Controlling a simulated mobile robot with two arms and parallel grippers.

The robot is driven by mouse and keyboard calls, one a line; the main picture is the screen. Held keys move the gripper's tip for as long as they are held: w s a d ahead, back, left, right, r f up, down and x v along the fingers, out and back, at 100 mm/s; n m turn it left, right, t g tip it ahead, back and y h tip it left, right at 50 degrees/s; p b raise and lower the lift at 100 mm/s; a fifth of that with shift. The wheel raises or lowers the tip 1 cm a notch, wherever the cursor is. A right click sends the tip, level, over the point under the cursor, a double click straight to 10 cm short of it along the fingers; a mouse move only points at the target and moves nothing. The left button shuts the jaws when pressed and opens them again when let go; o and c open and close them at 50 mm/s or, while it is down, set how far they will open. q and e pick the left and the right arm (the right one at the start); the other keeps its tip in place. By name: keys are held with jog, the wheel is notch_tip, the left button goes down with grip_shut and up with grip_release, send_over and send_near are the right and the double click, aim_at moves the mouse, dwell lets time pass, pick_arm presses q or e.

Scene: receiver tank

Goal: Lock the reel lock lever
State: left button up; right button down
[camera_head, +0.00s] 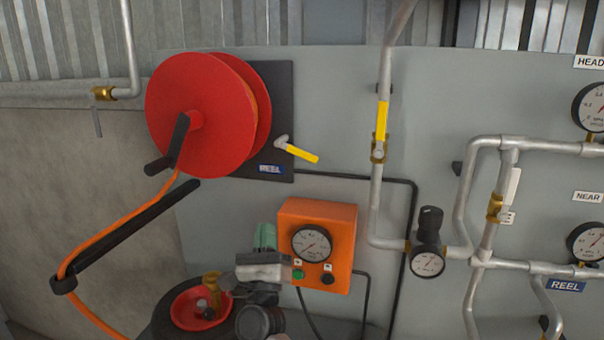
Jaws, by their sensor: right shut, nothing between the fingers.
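The reel lock lever (302,153) has a yellow handle on a grey pivot. My right gripper (265,232) comes up from the bottom of the head view, with greenish fingers pointing up. It is shut and empty, below the lever and apart from it, beside the orange gauge box. My left gripper is not in view.
The orange gauge box (340,217) stands right of my gripper. A black crank handle (172,150) sticks out from the reel, and an orange hose (115,222) hangs left. A vertical pipe (376,205) with a yellow valve handle (382,120) runs further right.

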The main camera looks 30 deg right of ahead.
aim_at(302, 154)
jog(key=d+r+m+g+h, duration=0.1)
jog(key=m+g+h, duration=0.2)
jog(key=m+g, duration=0.1)
jog(key=d+r+m+g+h, duration=0.1)
jog(key=m+g+h, duration=0.2)
jog(key=m, duration=0.4)
jog(key=d+r+m+g+h, duration=0.1)
jog(key=m+g+h, duration=0.3)
jog(key=m, duration=0.1)
jog(key=shift+d+m+g, duration=0.15)
jog(key=shift+m+g, duration=0.25)
jog(key=p+x, duration=0.4)
jog(key=x, duration=0.4)
jog(key=shift+d+r, duration=0.1)
jog(key=shift+r, duration=0.3)
jog(key=shift+w+d+r+p, duration=0.3)
jog(key=shift+d+r+p, duration=0.05)
jog(key=shift+d+p, duration=0.15)
